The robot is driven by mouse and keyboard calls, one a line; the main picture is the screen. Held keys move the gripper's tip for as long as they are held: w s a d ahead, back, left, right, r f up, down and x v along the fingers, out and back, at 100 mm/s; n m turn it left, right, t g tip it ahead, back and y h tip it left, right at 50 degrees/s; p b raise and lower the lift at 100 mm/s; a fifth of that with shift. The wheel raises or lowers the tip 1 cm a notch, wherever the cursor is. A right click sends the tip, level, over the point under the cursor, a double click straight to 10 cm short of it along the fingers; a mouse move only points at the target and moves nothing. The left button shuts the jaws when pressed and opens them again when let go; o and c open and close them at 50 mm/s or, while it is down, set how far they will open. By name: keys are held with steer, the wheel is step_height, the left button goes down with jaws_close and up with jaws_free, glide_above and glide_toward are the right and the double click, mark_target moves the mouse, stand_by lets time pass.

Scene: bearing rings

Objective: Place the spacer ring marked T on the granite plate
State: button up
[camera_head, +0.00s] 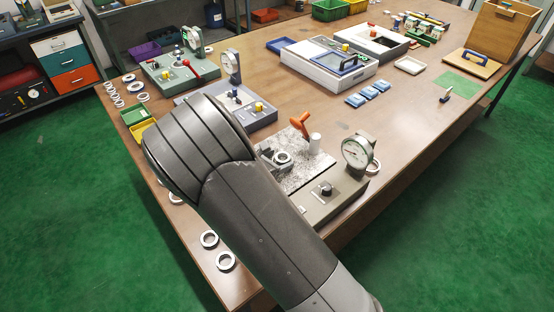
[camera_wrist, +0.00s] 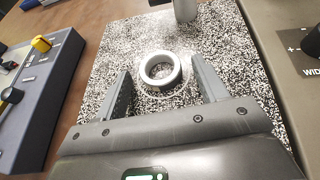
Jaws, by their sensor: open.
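In the wrist view a light grey ring (camera_wrist: 160,69) lies flat on the speckled granite plate (camera_wrist: 110,58), between and just ahead of the fingertips. No letter on the ring can be read. My gripper (camera_wrist: 160,85) is open over the plate, with one finger on each side of the ring and a gap to both. In the head view the same plate (camera_head: 318,168) and ring (camera_head: 283,158) show beside my arm, which hides part of the plate. A grey cylinder post (camera_wrist: 185,9) stands on the plate behind the ring.
A dial gauge (camera_head: 357,152) and an orange lever (camera_head: 303,125) stand by the plate. Loose rings (camera_head: 209,239) lie at the table's near edge, and more rings (camera_head: 115,94) lie at far left. A blue-grey fixture (camera_wrist: 38,95) stands left of the plate.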

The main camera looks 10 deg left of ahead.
steer(key=shift+s+a+r, duration=0.15)
steer(key=shift+r, duration=0.1)
steer(key=v, duration=1.2)
steer(key=s+d+r+m+g+y, duration=0.1)
steer(key=s+d+r+m+g, duration=0.3)
steer(key=d+m, duration=0.45)
steer(key=s+d+r+m+g+y, duration=0.1)
steer(key=d+r+m+g, duration=0.4)
steer(key=d, duration=0.7)
steer(key=s+d+r+m+t+y, duration=0.2)
steer(key=s+d+r+m+y, duration=0.1)
steer(key=s+m, duration=0.4)
steer(key=s+d+r+m+t+y, duration=0.1)
steer(key=s+d+r+m+y, duration=0.2)
steer(key=s+r+m, duration=0.4)
steer(key=shift+s+d+r+m+t, duration=0.4)
steer(key=shift+d+m, duration=0.15)
steer(key=shift+d, duration=0.35)
steer(key=shift+c, duration=0.6)
